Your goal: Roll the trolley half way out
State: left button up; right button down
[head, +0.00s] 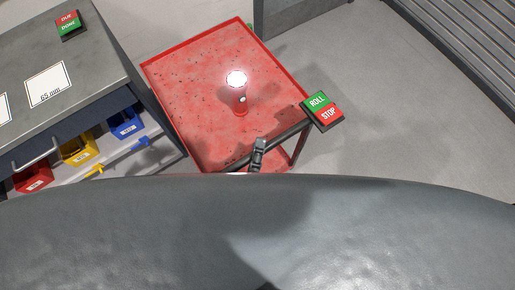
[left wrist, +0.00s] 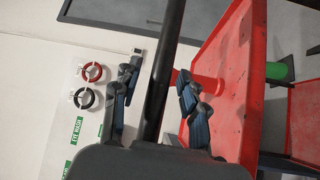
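The red trolley (head: 190,85) stands in the middle of the head view, with a flat rimmed top. Its dark handle bar (head: 285,136) runs along the near side; it also shows in the left wrist view (left wrist: 163,75). A ROLL/STOP plate (head: 322,111), green and red, sits at the bar's right end. My left gripper (head: 258,150) is at the bar. In the left wrist view my left gripper (left wrist: 160,100) has its fingers spread on either side of the bar, with gaps showing on both sides. My right gripper is not in view.
A grey bench (head: 95,60) with coloured bins (head: 80,150) and a DUE/DONE plate (head: 68,24) is close on the left. A slatted grey unit (head: 460,35) is at upper right. Floor right of the trolley is clear.

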pick_arm(q)
jog(key=v, duration=0.7)
jog(key=shift+s, duration=0.25)
dwell(0.3)
